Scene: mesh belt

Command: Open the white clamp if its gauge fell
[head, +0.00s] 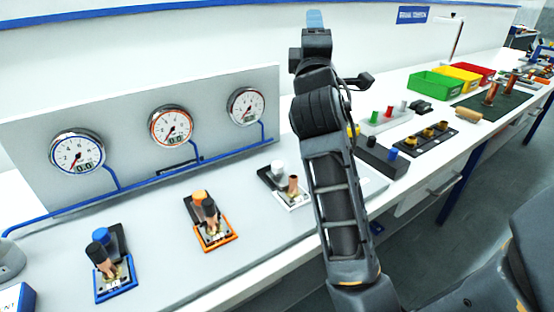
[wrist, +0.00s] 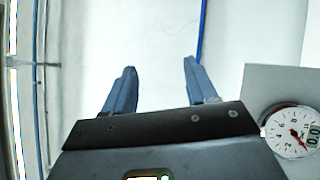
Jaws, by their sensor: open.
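The white clamp (head: 296,203) stands on the bench left of my arm, with a white-topped handle and a copper tube stub. The white-rimmed gauge (head: 245,106) is on the panel above it; its small display is too small to read for certain. The orange-rimmed gauge (head: 171,125) and blue-rimmed gauge (head: 77,151) are to its left; the blue one's display seems to read 0.0. A gauge (wrist: 290,131) at the right of the wrist view seems to read 0.0; which one is unclear. My gripper (head: 315,19), also in the wrist view (wrist: 160,82), is raised, open and empty.
An orange clamp (head: 213,236) and a blue clamp (head: 115,281) stand left of the white clamp. A blue pipe (head: 190,164) runs along the panel's foot. Green (head: 434,87), yellow and red bins stand at the right. Bare bench lies between the clamps.

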